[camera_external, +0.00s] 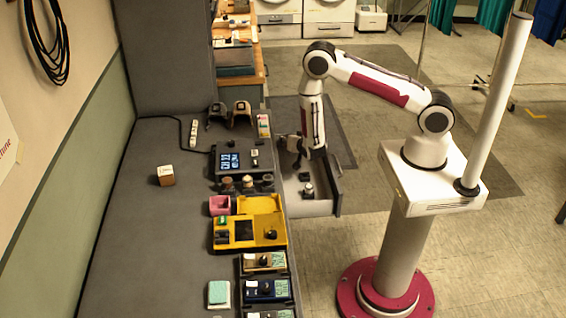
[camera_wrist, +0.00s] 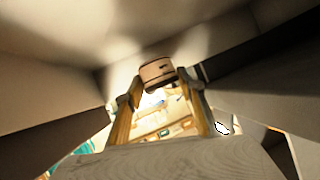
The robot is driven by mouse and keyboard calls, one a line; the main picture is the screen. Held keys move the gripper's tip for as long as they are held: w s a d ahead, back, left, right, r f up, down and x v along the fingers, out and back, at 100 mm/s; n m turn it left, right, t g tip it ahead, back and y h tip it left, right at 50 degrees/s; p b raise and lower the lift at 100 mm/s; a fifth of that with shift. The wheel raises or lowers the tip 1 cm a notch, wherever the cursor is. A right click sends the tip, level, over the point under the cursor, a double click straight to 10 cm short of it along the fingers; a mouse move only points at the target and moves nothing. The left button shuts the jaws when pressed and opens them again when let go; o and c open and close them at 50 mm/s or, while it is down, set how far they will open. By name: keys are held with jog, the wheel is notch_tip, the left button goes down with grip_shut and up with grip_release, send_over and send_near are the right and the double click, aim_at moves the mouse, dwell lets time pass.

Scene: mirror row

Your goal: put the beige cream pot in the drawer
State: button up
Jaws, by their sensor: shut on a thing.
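In the wrist view a small round beige-brown pot (camera_wrist: 157,72), which looks like the beige cream pot, sits between the fingertips of my gripper (camera_wrist: 160,84). My gripper is shut on it. In the external view my gripper (camera_external: 297,163) points down at the drawer's left part, close to the bench edge; the held pot cannot be made out there. The drawer (camera_external: 315,208) is pulled open from the bench's right side. A small dark and silver item (camera_external: 308,191) stands inside it.
Beside the drawer on the bench are a row of small pots (camera_external: 248,182), a dark panel with screens (camera_external: 229,160) and a yellow tray (camera_external: 260,204). A wooden-looking cube (camera_external: 165,175) stands farther left. The bench's left part is mostly clear.

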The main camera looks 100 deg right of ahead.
dwell(0.3)
jog(key=shift+f, duration=2.1)
jog(key=o, duration=1.2)
jog(key=shift+f, duration=0.1)
jog(key=shift+c, duration=0.2)
jog(key=shift+a+r, duration=0.3)
jog(key=shift+a, duration=0.1)
jog(key=shift+v, duration=5.55)
